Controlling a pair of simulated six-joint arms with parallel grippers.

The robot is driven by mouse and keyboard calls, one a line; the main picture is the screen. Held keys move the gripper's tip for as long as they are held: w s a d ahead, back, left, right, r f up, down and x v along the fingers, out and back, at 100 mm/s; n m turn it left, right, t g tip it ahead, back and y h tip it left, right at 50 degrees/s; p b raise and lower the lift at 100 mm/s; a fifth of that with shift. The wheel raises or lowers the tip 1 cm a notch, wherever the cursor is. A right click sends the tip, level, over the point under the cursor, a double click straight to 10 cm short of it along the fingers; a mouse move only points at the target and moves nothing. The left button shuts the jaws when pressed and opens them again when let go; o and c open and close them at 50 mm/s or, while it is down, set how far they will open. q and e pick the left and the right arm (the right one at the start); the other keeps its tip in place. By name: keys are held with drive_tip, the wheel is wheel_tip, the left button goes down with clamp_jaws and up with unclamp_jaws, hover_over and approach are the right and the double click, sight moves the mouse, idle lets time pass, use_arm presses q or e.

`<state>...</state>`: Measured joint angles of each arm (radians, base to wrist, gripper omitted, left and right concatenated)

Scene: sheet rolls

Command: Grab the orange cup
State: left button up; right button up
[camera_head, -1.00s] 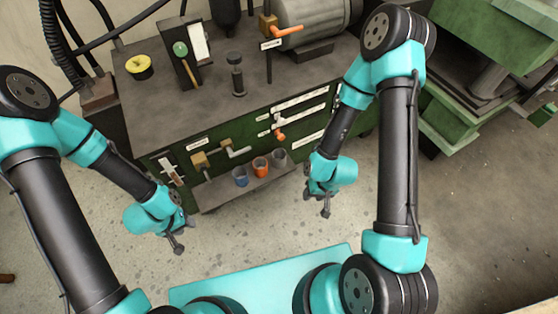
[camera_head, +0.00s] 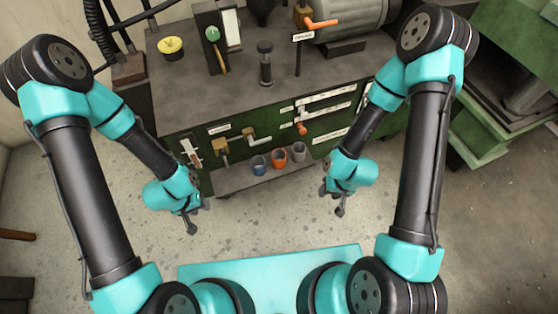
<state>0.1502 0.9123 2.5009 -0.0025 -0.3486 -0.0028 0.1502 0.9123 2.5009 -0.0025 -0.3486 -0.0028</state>
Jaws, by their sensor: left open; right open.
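The orange cup (camera_head: 279,159) stands upright on a low shelf at the front of the green machine, between a blue cup (camera_head: 259,166) and a grey cup (camera_head: 299,151). My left gripper (camera_head: 193,222) is open and empty, in front of the shelf and left of the cups. My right gripper (camera_head: 338,205) is open and empty, right of the cups and nearer to me. Neither gripper touches a cup.
The shelf (camera_head: 232,181) sticks out from the green machine, below valves and levers (camera_head: 258,138). The dark machine top (camera_head: 210,95) holds a yellow-topped pot (camera_head: 171,48) and a motor (camera_head: 350,18). Open floor lies between my grippers.

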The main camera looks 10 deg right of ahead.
use_arm(q)
drive_tip(key=o, duration=1.1)
